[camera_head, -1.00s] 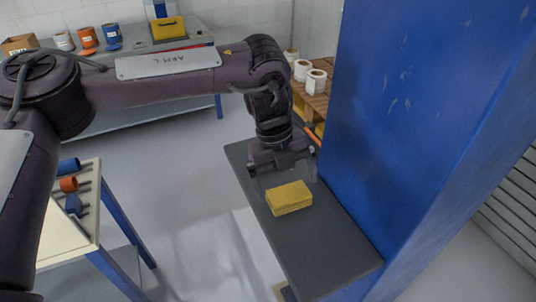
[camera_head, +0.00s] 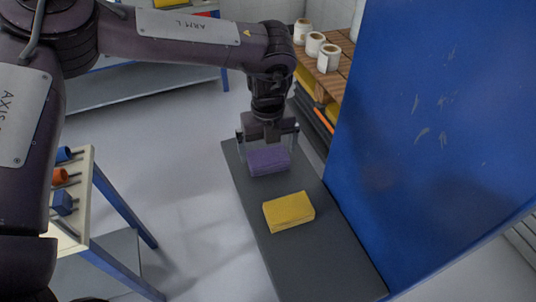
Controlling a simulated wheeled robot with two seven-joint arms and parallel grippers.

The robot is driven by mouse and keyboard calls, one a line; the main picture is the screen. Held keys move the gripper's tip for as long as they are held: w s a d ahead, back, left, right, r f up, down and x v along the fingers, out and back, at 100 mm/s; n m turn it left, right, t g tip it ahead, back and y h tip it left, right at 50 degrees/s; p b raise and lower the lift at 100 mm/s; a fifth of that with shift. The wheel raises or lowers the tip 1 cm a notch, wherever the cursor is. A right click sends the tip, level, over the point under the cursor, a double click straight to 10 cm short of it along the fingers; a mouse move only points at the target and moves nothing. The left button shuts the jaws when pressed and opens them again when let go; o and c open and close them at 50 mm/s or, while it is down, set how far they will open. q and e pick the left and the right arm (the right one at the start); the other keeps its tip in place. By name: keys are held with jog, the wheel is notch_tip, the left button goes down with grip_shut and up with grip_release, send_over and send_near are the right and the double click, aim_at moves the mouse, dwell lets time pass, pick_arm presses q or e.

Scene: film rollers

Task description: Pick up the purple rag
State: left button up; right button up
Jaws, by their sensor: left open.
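The purple rag (camera_head: 268,162) is a folded block near the far end of the dark grey shelf (camera_head: 305,262). My left gripper (camera_head: 268,142) is directly over it, pointing down. Its fingers are apart, one at each side of the rag's far part. I cannot tell whether the fingers touch the rag. A yellow folded rag (camera_head: 288,211) lies on the same shelf, nearer to me and apart from the purple one. My right gripper is not in view.
A tall blue panel (camera_head: 425,130) rises along the right side of the shelf. White rolls (camera_head: 328,57) stand on a wooden pallet behind. A cream table (camera_head: 72,228) with blue and orange rolls on pegs is at the left. Open floor lies between.

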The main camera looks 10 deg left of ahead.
pick_arm(q)
notch_tip(320, 180, down, 2)
jog(key=shift+w+a+f, duration=0.1)
jog(key=shift+w+f, duration=0.05)
jog(key=shift+f, duration=0.1)
jog(key=shift+f+p, duration=0.3)
jog(key=shift+f, duration=0.1)
jog(key=c, duration=0.5)
jog(key=shift+c, duration=1)
jog(key=shift+r, duration=0.65)
notch_tip(320, 180, up, 12)
jog(key=b, duration=0.3)
notch_tip(320, 180, up, 7)
send_over(268, 155)
jog(key=shift+p, duration=0.35)
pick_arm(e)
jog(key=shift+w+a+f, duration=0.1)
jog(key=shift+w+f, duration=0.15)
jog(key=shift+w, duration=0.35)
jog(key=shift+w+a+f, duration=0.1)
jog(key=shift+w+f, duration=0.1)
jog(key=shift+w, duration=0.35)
